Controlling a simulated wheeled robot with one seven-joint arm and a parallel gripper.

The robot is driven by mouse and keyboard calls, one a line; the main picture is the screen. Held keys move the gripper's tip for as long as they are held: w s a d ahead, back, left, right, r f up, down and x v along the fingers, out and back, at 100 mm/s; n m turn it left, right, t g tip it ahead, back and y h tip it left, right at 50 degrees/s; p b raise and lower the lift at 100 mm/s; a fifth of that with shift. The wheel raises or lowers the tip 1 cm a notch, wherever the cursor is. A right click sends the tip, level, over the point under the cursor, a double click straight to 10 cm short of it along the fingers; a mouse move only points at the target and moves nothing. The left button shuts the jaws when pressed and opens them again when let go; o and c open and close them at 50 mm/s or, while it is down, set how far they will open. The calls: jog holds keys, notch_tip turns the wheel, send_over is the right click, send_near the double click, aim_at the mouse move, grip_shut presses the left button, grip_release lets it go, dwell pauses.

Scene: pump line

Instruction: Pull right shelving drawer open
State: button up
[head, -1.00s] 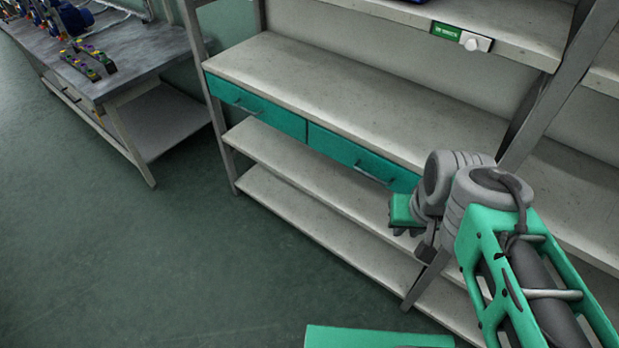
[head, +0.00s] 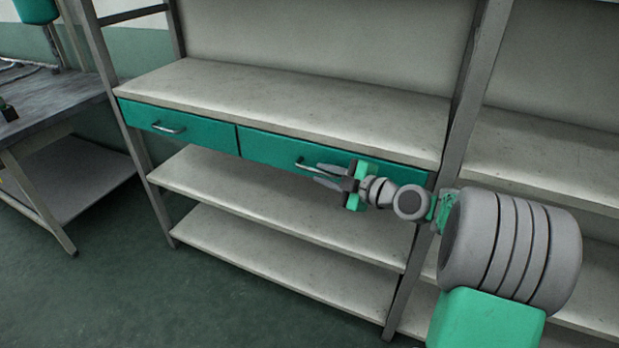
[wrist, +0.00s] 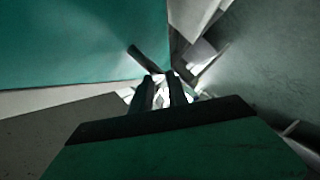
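The right shelving drawer (head: 275,149) is a teal front under the upper shelf, flush with its neighbour and shut. Its grey bar handle (head: 308,164) sits at the middle of the front; in the wrist view the handle (wrist: 142,57) slants down towards my fingertips. My gripper (head: 317,173) is at the handle from the right, its two fingers apart. In the wrist view my gripper (wrist: 161,77) shows a gap between the fingers, with the handle's near end at the tips. I cannot tell whether the handle lies between them or whether they touch it.
The left drawer (head: 180,128) with its own handle is shut. Bare shelves (head: 290,222) lie below the drawers. A grey upright post (head: 462,105) stands right of the drawer, close to my arm. A workbench (head: 50,125) stands at the left. The floor in front is clear.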

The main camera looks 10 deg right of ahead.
aim_at(314, 171)
jog(key=x, duration=0.5)
jog(key=shift+w+a+f, duration=0.1)
jog(key=shift+w+a, duration=0.1)
jog(key=shift+a, duration=0.05)
grip_shut()
dwell(1.1)
